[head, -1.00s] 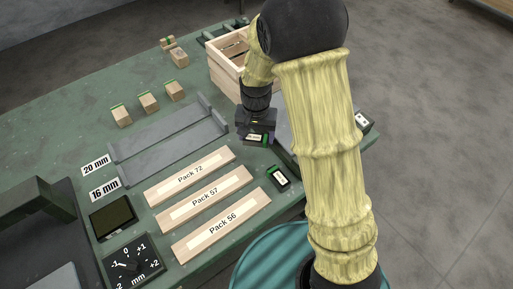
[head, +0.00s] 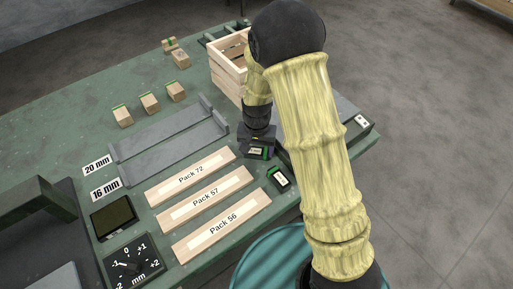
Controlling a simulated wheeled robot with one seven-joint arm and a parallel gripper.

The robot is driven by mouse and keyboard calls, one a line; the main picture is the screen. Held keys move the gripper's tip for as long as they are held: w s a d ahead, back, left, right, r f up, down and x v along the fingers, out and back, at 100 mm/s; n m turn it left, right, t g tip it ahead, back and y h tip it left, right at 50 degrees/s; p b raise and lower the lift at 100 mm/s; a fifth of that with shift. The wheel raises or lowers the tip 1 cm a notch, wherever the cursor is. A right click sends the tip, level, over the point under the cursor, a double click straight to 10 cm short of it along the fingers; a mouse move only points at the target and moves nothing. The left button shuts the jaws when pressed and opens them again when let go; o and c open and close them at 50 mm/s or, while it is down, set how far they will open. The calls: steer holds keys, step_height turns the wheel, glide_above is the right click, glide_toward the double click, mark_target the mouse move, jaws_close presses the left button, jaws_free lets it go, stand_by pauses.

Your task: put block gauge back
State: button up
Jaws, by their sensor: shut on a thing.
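My gripper (head: 257,147) is low over the green table, right of the labelled strips. It is shut on a block gauge (head: 259,153), a small dark block with a pale label and green edges. The jaws and my arm hide part of it, and I cannot tell whether it touches the table. A second dark block with a pale label and green edges (head: 279,178) lies just below and to the right of the held one, on the table.
Wooden strips marked Pack 72 (head: 191,176), Pack 57 (head: 205,199) and Pack 56 (head: 222,224) lie left. Behind them are a grey tray (head: 172,138), several small wooden blocks (head: 149,104) and a wooden crate (head: 228,73). A dial (head: 133,261) stands front left.

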mark_target(257, 151)
steer(key=shift+f, duration=0.1)
steer(key=o, duration=1.2)
step_height(257, 151, up, 12)
steer(key=shift+r, duration=0.15)
